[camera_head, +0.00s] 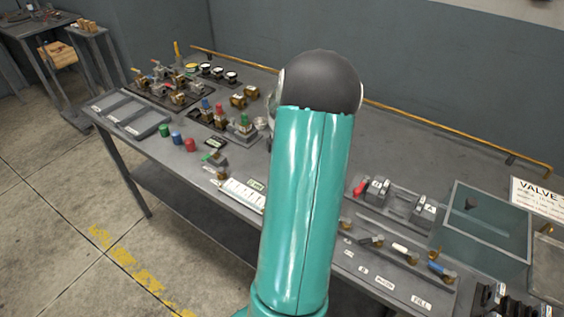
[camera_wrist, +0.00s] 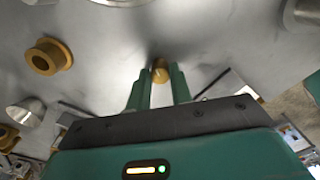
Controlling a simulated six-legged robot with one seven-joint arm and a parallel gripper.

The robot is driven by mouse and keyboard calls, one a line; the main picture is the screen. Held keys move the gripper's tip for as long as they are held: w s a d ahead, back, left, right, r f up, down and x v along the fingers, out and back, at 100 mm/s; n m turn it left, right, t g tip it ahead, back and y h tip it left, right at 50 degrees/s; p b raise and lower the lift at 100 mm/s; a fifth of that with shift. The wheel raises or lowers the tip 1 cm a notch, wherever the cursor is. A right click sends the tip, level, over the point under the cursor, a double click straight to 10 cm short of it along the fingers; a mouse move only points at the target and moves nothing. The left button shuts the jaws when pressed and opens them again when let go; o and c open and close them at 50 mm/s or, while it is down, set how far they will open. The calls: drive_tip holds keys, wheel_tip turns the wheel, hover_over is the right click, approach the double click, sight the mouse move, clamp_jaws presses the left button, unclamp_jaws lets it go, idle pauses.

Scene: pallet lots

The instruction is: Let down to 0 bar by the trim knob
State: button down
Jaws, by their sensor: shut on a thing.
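In the wrist view, my gripper (camera_wrist: 160,80) is shut on a small brass knob (camera_wrist: 160,67), with one green finger on each side of it. The knob looks to be the trim knob, but I see no label on it. In the head view, my teal arm covers the gripper and the knob.
The grey bench (camera_head: 420,150) carries several valves (camera_head: 170,88) at the left and coloured caps (camera_head: 177,138) at the front. A clear-walled tank (camera_head: 487,232) stands at the right. A brass pipe (camera_head: 440,127) runs along the back. Bare bench top lies right of my arm.

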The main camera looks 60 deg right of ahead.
drive_tip(key=m, duration=0.3)
drive_tip(key=shift+m, duration=0.4)
drive_tip(key=m, duration=0.3)
drive_tip(key=shift+m, duration=0.3)
drive_tip(key=m, duration=0.3)
drive_tip(key=shift+m, duration=0.3)
drive_tip(key=m, duration=0.3)
drive_tip(key=shift+m, duration=0.3)
drive_tip(key=m, duration=0.3)
drive_tip(key=shift+m, duration=0.3)
drive_tip(key=m, duration=0.3)
drive_tip(key=shift+m, duration=0.4)
drive_tip(key=m, duration=0.3)
drive_tip(key=shift+m, duration=2.1)
